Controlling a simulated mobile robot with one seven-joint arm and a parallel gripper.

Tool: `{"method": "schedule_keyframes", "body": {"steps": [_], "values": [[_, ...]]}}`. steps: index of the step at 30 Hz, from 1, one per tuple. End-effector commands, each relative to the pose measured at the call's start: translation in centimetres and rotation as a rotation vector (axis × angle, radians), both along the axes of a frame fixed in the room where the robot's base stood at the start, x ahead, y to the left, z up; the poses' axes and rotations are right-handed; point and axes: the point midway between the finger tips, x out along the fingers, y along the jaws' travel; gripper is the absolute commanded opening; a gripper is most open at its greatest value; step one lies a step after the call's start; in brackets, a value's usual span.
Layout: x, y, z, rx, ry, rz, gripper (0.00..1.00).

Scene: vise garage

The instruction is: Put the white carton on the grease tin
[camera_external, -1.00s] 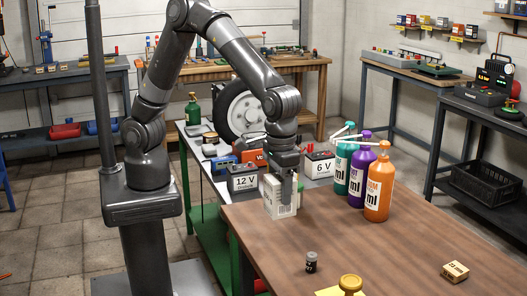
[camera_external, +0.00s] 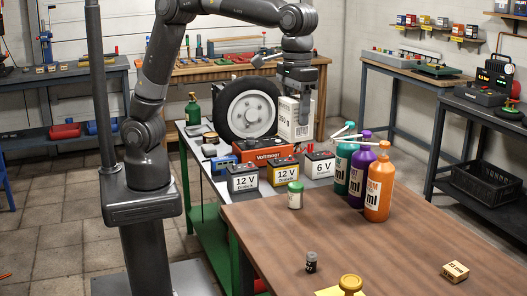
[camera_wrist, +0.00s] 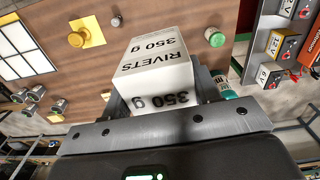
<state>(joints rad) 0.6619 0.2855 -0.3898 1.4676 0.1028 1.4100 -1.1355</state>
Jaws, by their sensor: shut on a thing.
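My gripper (camera_external: 297,108) is shut on the white carton (camera_external: 287,119), held in the air in front of the wheel's right side. In the wrist view the carton (camera_wrist: 155,62), printed "RIVETS 350 g", sits between the fingers of my gripper (camera_wrist: 160,92). No label lets me name the grease tin for sure.
Three batteries (camera_external: 281,175) and a red Voltmax unit (camera_external: 266,153) stand on the bench below the carton. The wheel (camera_external: 247,108) is close behind. The brown table's middle (camera_external: 340,240) is clear.

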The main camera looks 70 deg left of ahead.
Motion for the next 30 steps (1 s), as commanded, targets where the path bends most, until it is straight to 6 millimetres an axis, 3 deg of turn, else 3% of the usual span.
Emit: {"method": "schedule_keyframes", "body": {"steps": [5,11,15,21,30], "values": [[5.4,3.3,0.1,-0.004,0.004,0.090,0.23],[13.0,9.7,0.1,-0.008,0.009,0.224,0.23],[18.0,15.5,0.1,-0.012,0.012,0.326,0.23],[23.7,24.8,0.2,-0.017,0.014,0.468,0.23],[28.8,40.3,0.1,-0.022,0.013,0.678,0.23]]}}
